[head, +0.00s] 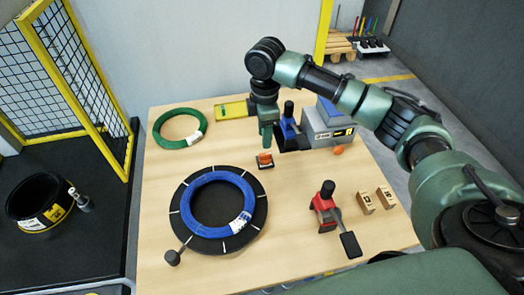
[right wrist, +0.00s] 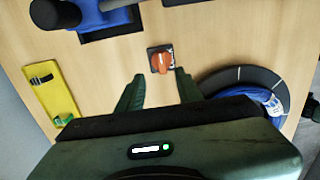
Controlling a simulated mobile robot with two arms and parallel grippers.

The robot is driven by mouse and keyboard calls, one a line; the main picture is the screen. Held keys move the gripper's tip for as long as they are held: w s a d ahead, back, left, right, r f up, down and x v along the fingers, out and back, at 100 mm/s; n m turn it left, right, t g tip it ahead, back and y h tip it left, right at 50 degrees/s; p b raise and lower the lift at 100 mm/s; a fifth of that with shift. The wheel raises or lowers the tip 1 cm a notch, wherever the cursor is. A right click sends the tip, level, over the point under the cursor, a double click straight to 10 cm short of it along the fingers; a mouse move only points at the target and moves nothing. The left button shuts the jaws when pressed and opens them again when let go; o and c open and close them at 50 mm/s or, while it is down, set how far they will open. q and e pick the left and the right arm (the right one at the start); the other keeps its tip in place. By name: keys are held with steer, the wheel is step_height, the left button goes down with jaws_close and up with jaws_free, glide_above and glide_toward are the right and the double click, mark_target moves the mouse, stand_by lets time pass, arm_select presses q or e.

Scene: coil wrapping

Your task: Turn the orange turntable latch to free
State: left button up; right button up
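The orange turntable latch (head: 264,158) is a small orange knob on a dark square plate, on the table behind the turntable. It also shows in the right wrist view (right wrist: 162,62), just beyond the fingertips. The black turntable (head: 259,213) has white marks and carries a blue coil (head: 190,208) with a white label. My right gripper (head: 267,148) points down above the latch. In the right wrist view its two green fingers (right wrist: 160,74) are spread apart with nothing between them. Whether they touch the latch cannot be told. My left gripper is not in view.
A green coil (head: 160,134) and a yellow holder (head: 236,109) lie at the back left. A blue and grey machine (head: 330,128) stands behind right of the latch. The front table middle is clear.

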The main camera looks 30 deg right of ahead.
mark_target(265, 154)
step_height(265, 154, down, 7)
steer(key=shift+s+f+p, duration=0.1)
steer(key=shift+s+p, duration=0.05)
steer(key=shift+p, duration=0.5)
steer(key=shift+s, duration=0.1)
steer(key=shift+c, duration=0.2)
jaws_close()
